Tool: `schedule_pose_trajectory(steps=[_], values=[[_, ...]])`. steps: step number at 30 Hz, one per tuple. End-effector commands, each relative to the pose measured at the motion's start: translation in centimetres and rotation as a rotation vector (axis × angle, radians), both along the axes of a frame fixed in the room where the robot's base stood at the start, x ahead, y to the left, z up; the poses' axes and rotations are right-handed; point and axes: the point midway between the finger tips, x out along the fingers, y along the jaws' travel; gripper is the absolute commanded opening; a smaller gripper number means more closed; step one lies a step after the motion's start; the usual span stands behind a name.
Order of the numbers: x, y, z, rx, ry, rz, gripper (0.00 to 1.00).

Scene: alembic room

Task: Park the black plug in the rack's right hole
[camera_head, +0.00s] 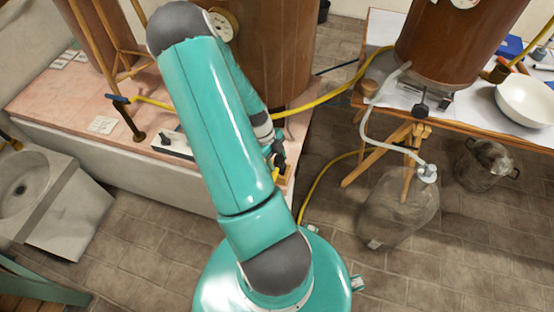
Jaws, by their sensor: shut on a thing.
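My gripper (279,158) is at the right end of the pink counter, partly behind my teal arm. Its dark fingers are shut on a small dark thing, most likely the black plug, which I cannot clearly tell apart from the fingers. Just below the fingertips is a small wooden block (287,176), which looks like the rack, at the counter's edge, with a yellow piece (275,174) beside the fingers. My arm hides part of the block. Its holes are not visible, and I cannot tell whether the held thing touches it.
A white plate (172,145) with dark fittings lies on the pink counter (60,95), left of my arm. Copper vessels (285,50) stand behind. A yellow hose (330,95) runs rightward. A glass carboy (400,208) stands on the floor to the right, below the table.

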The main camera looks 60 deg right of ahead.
Motion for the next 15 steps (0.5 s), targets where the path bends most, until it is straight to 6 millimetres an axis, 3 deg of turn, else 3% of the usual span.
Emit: schedule_pose_trajectory(steps=[15], values=[[0.01,-0.02,-0.56,-0.001,-0.001,0.0,0.27]])
